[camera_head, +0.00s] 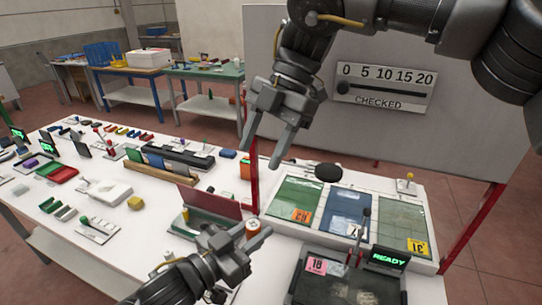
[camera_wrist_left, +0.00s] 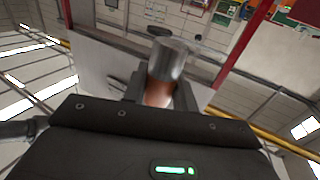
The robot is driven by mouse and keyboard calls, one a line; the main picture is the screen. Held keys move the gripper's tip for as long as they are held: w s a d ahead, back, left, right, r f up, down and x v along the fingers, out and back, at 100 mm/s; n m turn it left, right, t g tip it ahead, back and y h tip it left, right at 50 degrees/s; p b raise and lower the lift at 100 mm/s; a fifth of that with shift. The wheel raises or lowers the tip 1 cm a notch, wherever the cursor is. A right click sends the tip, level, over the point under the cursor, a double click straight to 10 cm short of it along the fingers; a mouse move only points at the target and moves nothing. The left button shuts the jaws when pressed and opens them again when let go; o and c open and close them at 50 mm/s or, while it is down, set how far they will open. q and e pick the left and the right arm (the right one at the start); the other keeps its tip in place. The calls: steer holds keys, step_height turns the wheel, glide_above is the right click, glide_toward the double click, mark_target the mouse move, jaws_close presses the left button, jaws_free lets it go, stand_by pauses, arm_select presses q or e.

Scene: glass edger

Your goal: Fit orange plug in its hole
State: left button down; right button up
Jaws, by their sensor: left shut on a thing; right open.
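My left gripper (camera_head: 250,240) is shut on the orange plug (camera_head: 253,226), a short cylinder with a pale top, and holds it near the front of the white table. In the left wrist view the plug (camera_wrist_left: 158,94) shows orange between the fingers (camera_wrist_left: 157,88), with a blurred grey metallic cylinder (camera_wrist_left: 170,58) beyond it. My right gripper (camera_head: 268,145) is open and empty, pointing down above the table's far side. I cannot make out the plug's hole in either view.
A panel with green (camera_head: 293,205), blue (camera_head: 347,212) and pale green (camera_head: 402,222) plates lies to the right of the plug. A dark box with a lever and a READY sign (camera_head: 388,258) stands in front. Red posts (camera_head: 252,185) rise nearby. Small items crowd the table's left.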

mark_target(254, 224)
steer(key=shift+m+h, duration=0.5)
steer(key=shift+h, duration=0.1)
steer(key=x, duration=0.4)
steer(key=d+x, duration=0.1)
steer(key=x, duration=0.4)
steer(key=d+f+x, duration=0.1)
steer(key=x, duration=0.4)
steer(key=shift+w+d, duration=0.25)
steer(key=shift+w, duration=0.05)
steer(key=shift+c, duration=0.2)
steer(key=shift+r, duration=0.1)
steer(key=c, duration=0.9)
arm_select(q)
steer(key=c, duration=1.6)
jaws_free()
arm_select(e)
jaws_close()
arm_select(q)
steer(key=o, duration=0.6)
steer(key=shift+c, duration=0.2)
